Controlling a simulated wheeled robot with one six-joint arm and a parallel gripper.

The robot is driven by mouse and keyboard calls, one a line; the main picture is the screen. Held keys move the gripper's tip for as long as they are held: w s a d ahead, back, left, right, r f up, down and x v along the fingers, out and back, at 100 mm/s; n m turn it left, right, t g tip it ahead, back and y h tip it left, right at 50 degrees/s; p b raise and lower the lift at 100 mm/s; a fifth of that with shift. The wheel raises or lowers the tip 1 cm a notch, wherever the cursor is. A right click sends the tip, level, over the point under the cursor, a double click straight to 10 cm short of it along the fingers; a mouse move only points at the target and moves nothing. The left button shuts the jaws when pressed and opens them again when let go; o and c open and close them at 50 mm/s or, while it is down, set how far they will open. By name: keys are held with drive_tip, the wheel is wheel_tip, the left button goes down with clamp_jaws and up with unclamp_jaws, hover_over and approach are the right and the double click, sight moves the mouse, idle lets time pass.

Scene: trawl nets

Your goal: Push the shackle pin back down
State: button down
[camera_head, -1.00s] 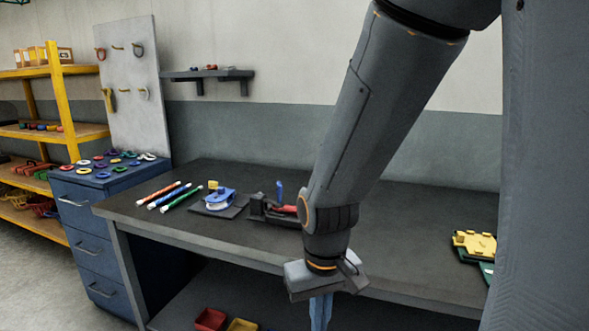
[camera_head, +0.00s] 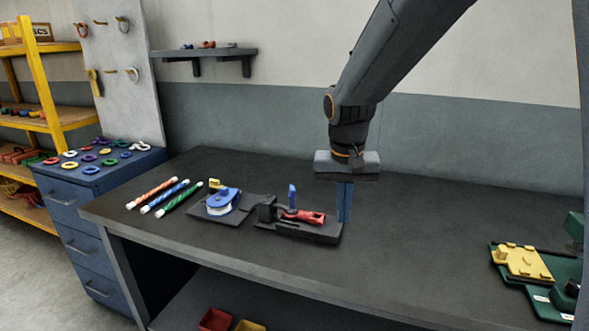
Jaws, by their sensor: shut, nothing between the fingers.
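A red shackle (camera_head: 303,216) lies on a dark fixture (camera_head: 318,237) on the workbench. A blue upright pin (camera_head: 292,196) stands up at the shackle; I take it to be the shackle pin. My gripper (camera_head: 344,218) points straight down to the right of the shackle, with its blue fingers shut and empty. The fingertips are near the fixture's right end; I cannot tell whether they touch it. The pin and gripper are apart. The foot of the pin is hard to make out.
Several striped rods (camera_head: 165,195) lie further left. A yellow part (camera_head: 522,262) on a green fixture (camera_head: 564,271) is at far right. The bench (camera_head: 420,240) between is clear.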

sight(291, 188)
drive_tip(key=w+a+r+m+t+p, duration=0.2)
drive_tip(key=w+a+r+p, duration=0.1)
drive_tip(key=w+a+r, duration=1.1)
drive_tip(key=f+p, duration=0.1)
drive_tip(key=f, duration=0.3)
drive_tip(key=d+f+p, duration=0.1)
drive_tip(key=f+p, duration=0.1)
drive_tip(key=f, duration=0.2)
drive_tip(key=f+p, duration=0.1)
drive_tip(key=f, duration=0.3)
drive_tip(key=shift+w+d+p, duration=0.3)
drive_tip(key=shift+d+p, duration=0.05)
drive_tip(key=shift+p, duration=0.05)
drive_tip(key=shift+f+h, duration=0.3)
wheel_tip(291, 188, down, 3)
drive_tip(key=shift+f+b, duration=0.15)
drive_tip(key=shift+b, duration=0.9)
